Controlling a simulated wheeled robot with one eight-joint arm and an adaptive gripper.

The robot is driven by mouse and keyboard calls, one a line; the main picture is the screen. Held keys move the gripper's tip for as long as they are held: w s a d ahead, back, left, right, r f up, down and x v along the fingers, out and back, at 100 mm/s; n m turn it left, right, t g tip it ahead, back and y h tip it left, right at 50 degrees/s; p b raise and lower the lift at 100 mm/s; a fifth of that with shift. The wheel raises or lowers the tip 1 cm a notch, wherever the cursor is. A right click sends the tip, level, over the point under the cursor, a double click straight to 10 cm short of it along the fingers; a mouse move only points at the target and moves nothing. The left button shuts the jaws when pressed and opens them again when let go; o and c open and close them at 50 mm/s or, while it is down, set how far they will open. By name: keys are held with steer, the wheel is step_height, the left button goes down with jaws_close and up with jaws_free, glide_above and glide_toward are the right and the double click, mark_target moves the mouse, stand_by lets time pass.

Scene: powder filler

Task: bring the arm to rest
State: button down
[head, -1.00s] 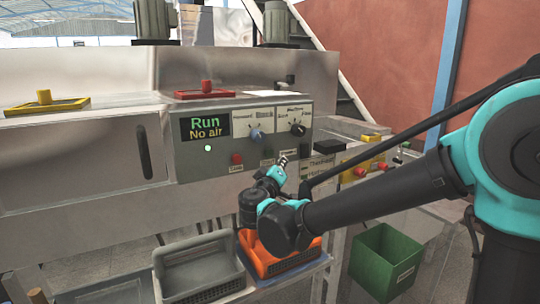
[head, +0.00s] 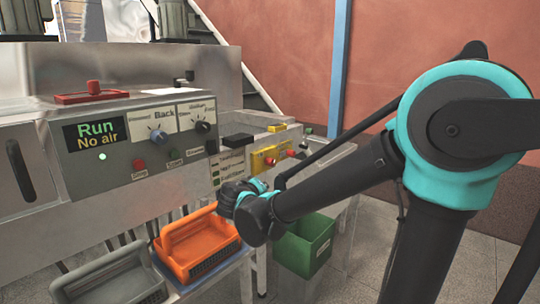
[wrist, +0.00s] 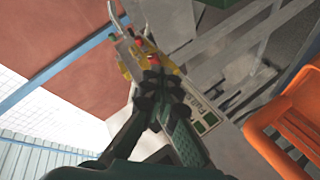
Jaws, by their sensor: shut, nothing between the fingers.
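My arm reaches in from the right in the head view, with its black and teal wrist end (head: 245,207) in front of the machine, beside the orange crate and near the green bin. My gripper (wrist: 152,72) shows in the wrist view as dark fingers, shut and empty. In the head view its fingertips are hard to make out against the panel. The fingers seem clear of the crate. A yellow block with red buttons lies beyond them in the wrist view; I cannot tell the gap.
The control panel (head: 140,145) reads "Run" and "No air". An orange crate (head: 195,243) and a grey crate (head: 112,278) stand on a low bench. A green bin (head: 305,245) is on the right. The yellow button box (head: 272,158) sits behind my wrist. Open floor lies at lower right.

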steer(key=s+d+f+m+g, duration=0.2)
steer(key=s+d+f+g, duration=0.15)
steer(key=d+f, duration=0.4)
steer(key=s+d+f+m+g, duration=0.15)
steer(key=s+d+f, duration=0.25)
steer(key=d, duration=0.6)
steer(key=s+d+f+m+g+y, duration=0.1)
steer(key=s+d+f+g, duration=0.1)
steer(key=s+f, duration=0.2)
steer(key=s+d+f+m+g+y, duration=0.2)
steer(key=s+f, duration=0.3)
steer(key=s, duration=0.5)
steer(key=shift+d+f+y, duration=0.25)
steer(key=shift+y, duration=0.05)
